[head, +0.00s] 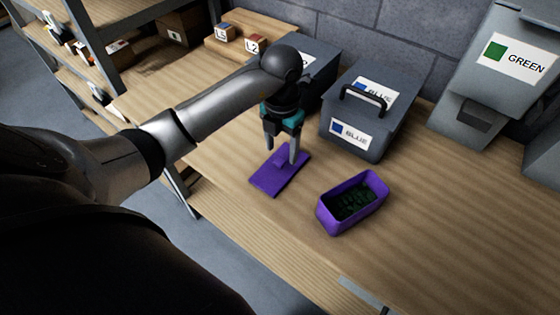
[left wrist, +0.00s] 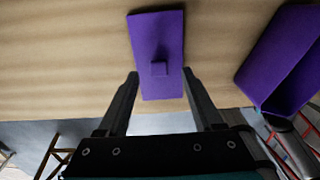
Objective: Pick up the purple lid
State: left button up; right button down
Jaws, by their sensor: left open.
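The purple lid (head: 277,174) lies flat on the wooden table, left of an open purple box. In the left wrist view the lid (left wrist: 157,35) shows a small raised knob at its middle. My left gripper (head: 281,155) is open and points down at the lid, with its fingers apart near the knob. In the left wrist view the fingertips of the left gripper (left wrist: 160,73) stand on either side of the lid. I cannot tell whether the fingers touch it. My right gripper is not in view.
The purple box (head: 326,217) holds dark green pieces; it also shows in the left wrist view (left wrist: 262,75). A grey bin labelled BLUE (head: 375,146) stands behind the lid. A grey GREEN dispenser (head: 482,90) stands at the back right. The table (head: 450,220) is clear at right.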

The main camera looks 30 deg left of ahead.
aim_at(280, 161)
pick_arm(q)
notch_tip(280, 161, down, 4)
jog(key=shift+s+a+r, duration=0.1)
jog(key=shift+s+a, duration=0.05)
grip_shut()
dwell(0.5)
